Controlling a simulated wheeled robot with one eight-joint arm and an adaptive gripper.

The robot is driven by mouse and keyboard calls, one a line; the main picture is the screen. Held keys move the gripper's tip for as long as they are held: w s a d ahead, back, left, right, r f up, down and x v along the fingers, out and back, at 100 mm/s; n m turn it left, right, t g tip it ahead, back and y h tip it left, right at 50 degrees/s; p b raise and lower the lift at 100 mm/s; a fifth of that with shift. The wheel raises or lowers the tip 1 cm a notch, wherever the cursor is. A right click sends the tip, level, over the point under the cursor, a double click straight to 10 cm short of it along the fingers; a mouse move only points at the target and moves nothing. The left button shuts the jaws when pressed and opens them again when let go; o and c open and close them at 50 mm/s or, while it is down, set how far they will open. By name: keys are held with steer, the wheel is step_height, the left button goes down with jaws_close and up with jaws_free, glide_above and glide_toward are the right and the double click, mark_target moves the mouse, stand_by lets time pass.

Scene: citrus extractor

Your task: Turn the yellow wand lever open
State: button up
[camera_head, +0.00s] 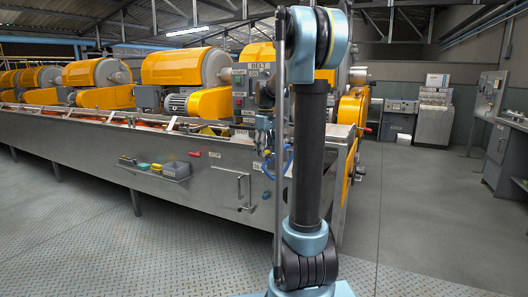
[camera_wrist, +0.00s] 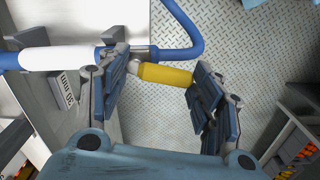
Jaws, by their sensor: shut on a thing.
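The yellow wand lever (camera_wrist: 165,75) shows in the wrist view, lying crosswise between the two fingers of my gripper (camera_wrist: 158,72). My gripper is shut on the lever, with its right pad at the lever's right end and its left finger near the valve body. The wand has a white sleeve (camera_wrist: 60,58) with blue parts at the left, and a blue hose (camera_wrist: 186,28) curves up from its right end. In the head view my arm hides much of the gripper and the lever cannot be made out; a bit of blue hose (camera_head: 288,162) shows beside the arm.
A long steel machine (camera_head: 120,155) with orange covers runs along the left. A small shelf (camera_head: 165,172) with coloured items sticks out from its front. A grey panel with a label (camera_wrist: 68,88) stands beside the wand. The floor (camera_head: 400,220) at the right is clear.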

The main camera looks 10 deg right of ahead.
steer(key=shift+s+d+n, duration=0.2)
steer(key=shift+n, duration=0.9)
steer(key=o, duration=1.1)
steer(key=shift+c, duration=0.2)
steer(key=shift+r, duration=0.15)
step_height(320, 180, up, 12)
steer(key=shift+f, duration=0.2)
